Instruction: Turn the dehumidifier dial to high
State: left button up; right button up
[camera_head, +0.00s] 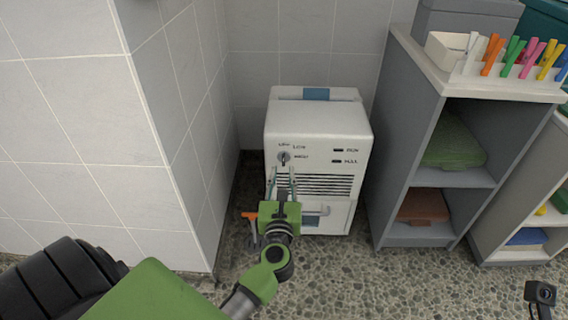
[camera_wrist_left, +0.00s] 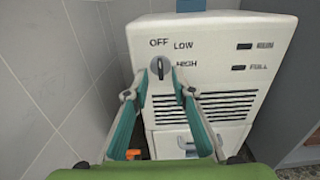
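The white dehumidifier (camera_head: 318,120) stands on the floor by the tiled wall. Its small grey dial (camera_head: 284,158) is at the upper left of its front. In the left wrist view the dial (camera_wrist_left: 161,68) has OFF above it, LOW at its upper right and HIGH to its right. The knob stands about upright, its long axis toward OFF; the exact pointer end is hard to tell. My left gripper (camera_head: 282,172) is open and empty, just in front of the dial. In the left wrist view its fingertips (camera_wrist_left: 160,78) are apart, on either side of the knob. My right gripper's fingers are not visible.
A tiled wall corner (camera_head: 170,130) stands close on the left. A grey shelf (camera_head: 410,140) with folded towels and a rack of coloured pegs (camera_head: 510,75) stands on the right. A small orange-ended object (camera_head: 249,215) shows beside my gripper. Pebbled floor (camera_head: 340,275) is clear in front.

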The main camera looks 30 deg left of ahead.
aim_at(284, 158)
pick_arm(q)
jog(key=b+x, duration=0.1)
jog(key=x, duration=0.5)
jog(key=shift+s, duration=0.1)
grip_shut()
